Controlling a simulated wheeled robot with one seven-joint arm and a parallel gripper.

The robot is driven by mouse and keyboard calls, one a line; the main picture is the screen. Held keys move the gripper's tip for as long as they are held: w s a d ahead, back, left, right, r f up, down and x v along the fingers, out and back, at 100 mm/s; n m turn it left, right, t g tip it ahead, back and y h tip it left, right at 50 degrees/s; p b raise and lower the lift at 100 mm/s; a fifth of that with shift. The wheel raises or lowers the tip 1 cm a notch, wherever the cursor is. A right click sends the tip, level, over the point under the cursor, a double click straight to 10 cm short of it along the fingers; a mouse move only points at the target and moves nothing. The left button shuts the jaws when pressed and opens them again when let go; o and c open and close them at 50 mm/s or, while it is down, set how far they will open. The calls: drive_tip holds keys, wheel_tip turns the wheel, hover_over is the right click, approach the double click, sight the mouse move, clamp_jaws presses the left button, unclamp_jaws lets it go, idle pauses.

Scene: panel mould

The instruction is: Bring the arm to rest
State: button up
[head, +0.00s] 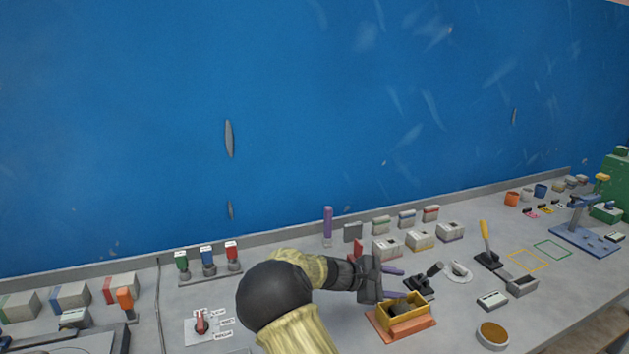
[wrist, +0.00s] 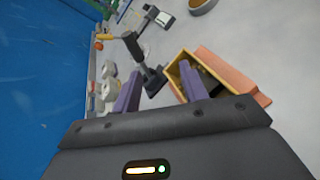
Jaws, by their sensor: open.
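My gripper (head: 402,283) is open, with its two purple fingers spread apart and nothing seen between them. My arm reaches over the bench from the lower middle of the head view. One finger shows over or close to a yellow open box (head: 404,322) on an orange base. The box also shows in the wrist view (wrist: 177,73); I cannot tell whether the finger touches it.
A black lever fixture (head: 424,283) stands just right of my gripper. A yellow-handled lever (head: 486,240) and a round brown-topped dish (head: 492,334) are farther right. Several small blocks line the back, before a blue wall (head: 300,110). A red-knobbed switch (head: 201,324) is left.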

drive_tip(key=s+m+y, duration=0.1)
drive_tip(key=s, duration=0.1)
drive_tip(key=s+d+g+y+p, duration=0.1)
drive_tip(key=s+d+f+m+y, duration=0.1)
drive_tip(key=s, duration=0.1)
drive_tip(key=shift+s+m+g, duration=0.3)
drive_tip(key=shift+s+g, duration=0.05)
drive_tip(key=shift+g, duration=0.05)
drive_tip(key=s+a+r+m+t+y+p, duration=0.1)
drive_tip(key=s+a+r+m+y+p, duration=0.2)
drive_tip(key=s, duration=0.7)
drive_tip(key=s+a+r+m+t+y+p, duration=0.1)
drive_tip(key=s+a+r+m+y+p, duration=0.3)
drive_tip(key=s+a+m+y, duration=0.3)
drive_tip(key=s+a+r, duration=0.1)
drive_tip(key=s, duration=0.3)
drive_tip(key=shift+r+y, duration=0.35)
drive_tip(key=shift+y, duration=0.05)
